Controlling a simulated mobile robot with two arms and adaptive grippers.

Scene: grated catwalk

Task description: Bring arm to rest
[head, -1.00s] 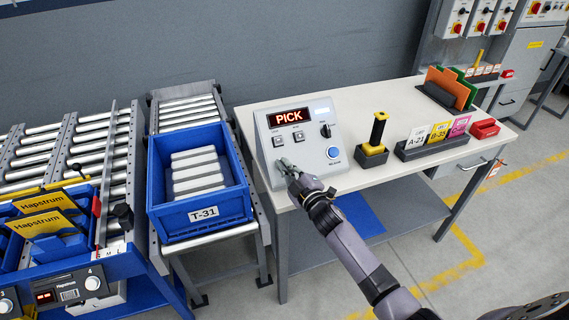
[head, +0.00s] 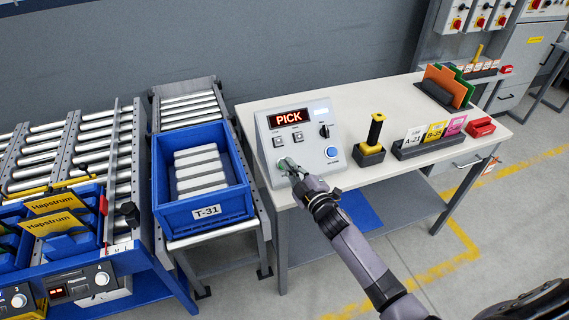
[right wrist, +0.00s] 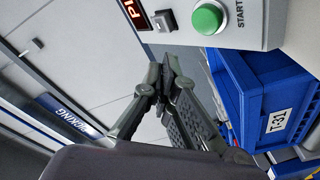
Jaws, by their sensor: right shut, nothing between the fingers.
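My right gripper (head: 289,167) is shut and empty, just in front of the lower left face of the grey control box (head: 308,152). A green button (head: 281,166) shows beside its fingertips. In the right wrist view the shut fingers (right wrist: 168,68) are below the box, and the green START button (right wrist: 208,17) is uncovered, apart from them. The box's red display (head: 288,117) reads PICK. My right arm reaches in from the lower right. My left gripper is not in view.
The box stands on a white table (head: 375,104). A black and yellow handheld device (head: 373,137) and a card rack (head: 430,146) stand to its right. A blue T-31 tote (head: 205,210) sits left on a roller conveyor (head: 190,113). Floor is open at the right.

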